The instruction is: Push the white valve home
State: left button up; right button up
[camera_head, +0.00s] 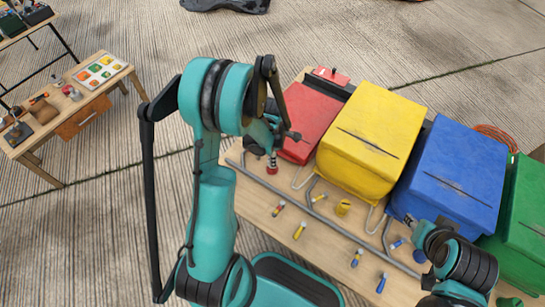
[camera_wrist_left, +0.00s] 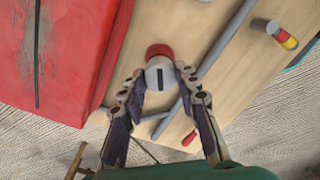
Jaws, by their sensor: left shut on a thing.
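My left gripper (camera_wrist_left: 157,73) is shut on the white valve (camera_wrist_left: 160,79), a pale fitting with a dark slot and a red end (camera_wrist_left: 158,51). The fingers lie on either side of its pale body, and the red end points away from the gripper, over the wooden table. In the head view the left gripper (camera_head: 272,148) is above the table beside the red box, with the red end (camera_head: 272,170) just below it. Whether the valve touches the pipe or table cannot be told. My right gripper (camera_head: 412,222) is by the blue box, its fingers too small to read.
Red (camera_head: 309,118), yellow (camera_head: 371,135), blue (camera_head: 452,170) and green (camera_head: 522,205) boxes line the table's back. A grey pipe (camera_head: 337,228) runs along the tabletop (camera_head: 262,207), with several small coloured fittings around it. A second table (camera_head: 67,115) stands at the far left.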

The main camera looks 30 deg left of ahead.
pick_arm(q)
jog(key=shift+f, duration=0.35)
jog(key=shift+f, duration=0.15)
jog(key=o, duration=1.1)
notch_tip(320, 180, up, 12)
